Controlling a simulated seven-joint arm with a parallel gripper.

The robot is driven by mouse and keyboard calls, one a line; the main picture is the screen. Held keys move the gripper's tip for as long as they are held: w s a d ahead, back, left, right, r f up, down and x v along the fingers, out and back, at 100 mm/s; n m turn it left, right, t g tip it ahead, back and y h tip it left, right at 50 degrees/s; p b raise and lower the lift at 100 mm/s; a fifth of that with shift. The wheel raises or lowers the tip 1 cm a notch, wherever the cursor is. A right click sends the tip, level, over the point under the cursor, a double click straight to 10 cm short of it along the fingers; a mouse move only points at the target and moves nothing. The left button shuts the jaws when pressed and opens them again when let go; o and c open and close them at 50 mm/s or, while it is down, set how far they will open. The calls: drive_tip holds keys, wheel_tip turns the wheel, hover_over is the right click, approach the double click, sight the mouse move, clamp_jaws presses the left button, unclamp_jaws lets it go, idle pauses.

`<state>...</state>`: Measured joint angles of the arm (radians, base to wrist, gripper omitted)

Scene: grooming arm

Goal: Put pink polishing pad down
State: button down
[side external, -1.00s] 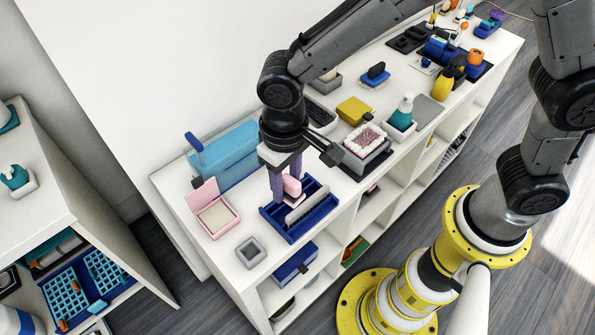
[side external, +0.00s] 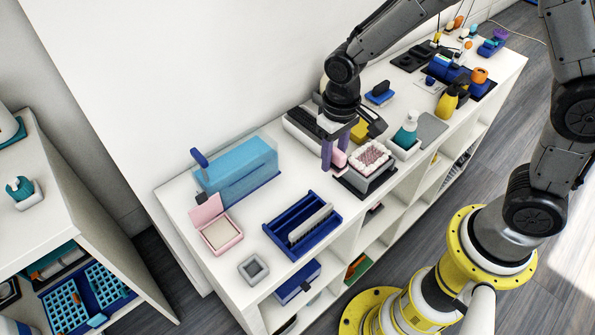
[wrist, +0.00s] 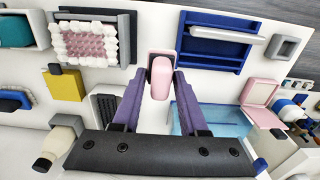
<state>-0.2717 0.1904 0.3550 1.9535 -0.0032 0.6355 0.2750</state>
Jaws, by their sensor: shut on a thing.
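The pink polishing pad (wrist: 161,77) is held between the purple fingers of my gripper (wrist: 158,88) in the wrist view. In the side external view, the pad (side external: 339,158) shows at the fingertips of my gripper (side external: 333,160), just left of a grey box with a white-edged pink textured top (side external: 371,158). In the wrist view that box's textured top (wrist: 92,45) is left of the pad, apart from it. A blue divided tray (side external: 287,216) holds a light grey bar (side external: 310,222). I cannot tell whether the pad touches the tabletop.
An open pink box (side external: 221,236) and a small grey square dish (side external: 253,268) stand at the left end of the white shelf top. A clear blue case (side external: 236,170) stands behind. A teal bottle (side external: 405,132) and a yellow block (side external: 360,131) are to the right.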

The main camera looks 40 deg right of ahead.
drive_tip(key=w+a+f, duration=0.1)
drive_tip(key=w+f, duration=0.1)
drive_tip(key=w, duration=0.2)
hover_over(297, 179)
wheel_tip(297, 179, down, 6)
drive_tip(key=shift+s+r, duration=0.1)
drive_tip(key=shift+r, duration=0.1)
drive_tip(key=shift+f, duration=1.65)
drive_tip(key=shift+c, duration=2.2)
unclamp_jaws()
drive_tip(key=shift+f, duration=0.15)
wheel_tip(297, 179, up, 12)
drive_tip(key=shift+r, duration=0.25)
